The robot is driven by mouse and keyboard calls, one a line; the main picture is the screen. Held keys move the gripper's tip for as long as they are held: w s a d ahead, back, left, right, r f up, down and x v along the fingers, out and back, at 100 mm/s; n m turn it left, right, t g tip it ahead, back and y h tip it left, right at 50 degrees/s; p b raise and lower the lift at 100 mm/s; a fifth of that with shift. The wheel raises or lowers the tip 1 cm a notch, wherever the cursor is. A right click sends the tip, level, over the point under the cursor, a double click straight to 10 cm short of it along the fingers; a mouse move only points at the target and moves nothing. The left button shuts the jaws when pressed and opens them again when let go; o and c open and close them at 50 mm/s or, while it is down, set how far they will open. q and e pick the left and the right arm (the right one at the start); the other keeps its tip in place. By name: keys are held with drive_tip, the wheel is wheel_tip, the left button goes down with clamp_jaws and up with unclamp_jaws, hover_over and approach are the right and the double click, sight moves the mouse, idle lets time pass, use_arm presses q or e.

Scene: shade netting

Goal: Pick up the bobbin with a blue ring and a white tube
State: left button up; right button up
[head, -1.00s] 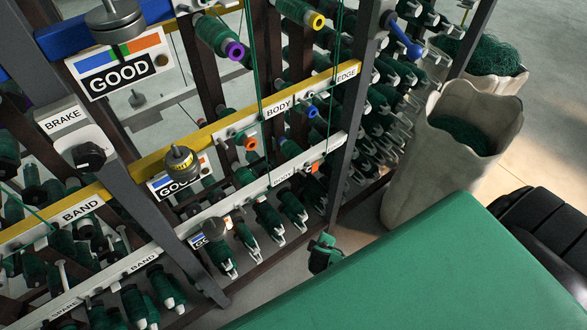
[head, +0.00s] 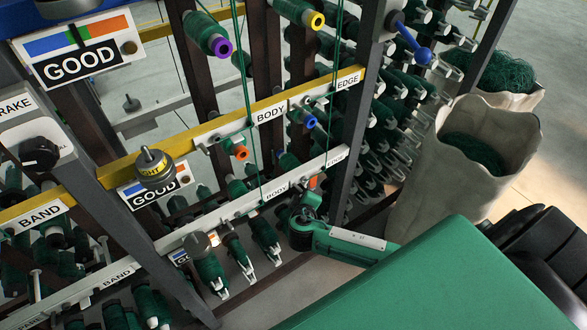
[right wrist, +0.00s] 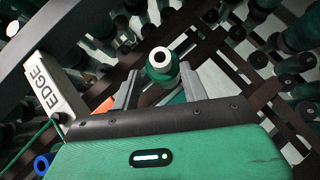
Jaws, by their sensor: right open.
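In the head view, a green bobbin with a blue ring and a pale tube end (head: 309,120) sits on the rack beside the upper BODY label. A blue ring (right wrist: 43,163) shows at the lower left edge of the right wrist view, partly cut off. My right gripper (right wrist: 160,75) is open, its two grey fingers apart. A green bobbin with a white tube end (right wrist: 161,62) shows between or beyond the fingers; I see no blue ring on it and cannot tell its depth. In the head view my right gripper (head: 303,215) is low by the rack, fingers unclear. My left gripper is not in view.
The rack's yellow rail (head: 190,138) and upright post (head: 350,135) stand close to my right arm. Bobbins with purple (head: 222,47), yellow (head: 317,20) and orange (head: 240,152) rings are nearby. Green threads hang vertically. A pale sack (head: 430,190) stands at right.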

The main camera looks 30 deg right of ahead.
drive_tip(key=x, duration=0.6)
drive_tip(key=shift+d, duration=0.2)
drive_tip(key=shift+c, duration=0.2)
drive_tip(key=shift+r, duration=0.1)
clamp_jaws()
